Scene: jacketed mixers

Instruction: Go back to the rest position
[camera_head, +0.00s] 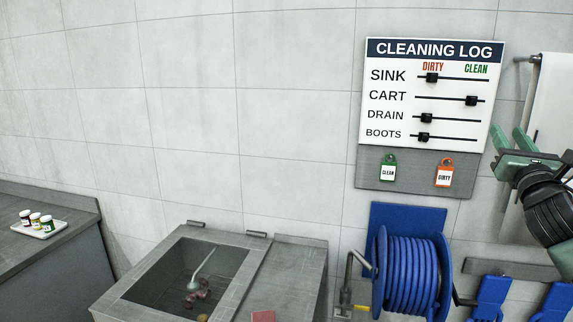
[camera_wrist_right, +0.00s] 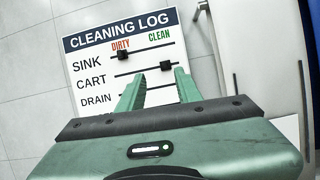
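My right gripper (camera_head: 511,139) is at the right of the head view, raised beside the right edge of the cleaning log board (camera_head: 435,62). Its two green fingers are apart with nothing between them. In the right wrist view the open fingers (camera_wrist_right: 158,90) point at the board (camera_wrist_right: 115,28). The cart slider (camera_head: 471,101) stands toward the clean side. The sink slider (camera_head: 431,77), drain slider (camera_head: 426,118) and boots slider (camera_head: 424,137) stand toward the dirty side. My left gripper is in neither view.
Clean (camera_head: 388,172) and dirty (camera_head: 444,176) tags hang under the board. Below are a blue hose reel (camera_head: 411,272) and a sink (camera_head: 140,300) with items in it. A white tray (camera_head: 62,227) with small jars is on the left counter. A white sheet (camera_head: 552,100) hangs behind my right gripper.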

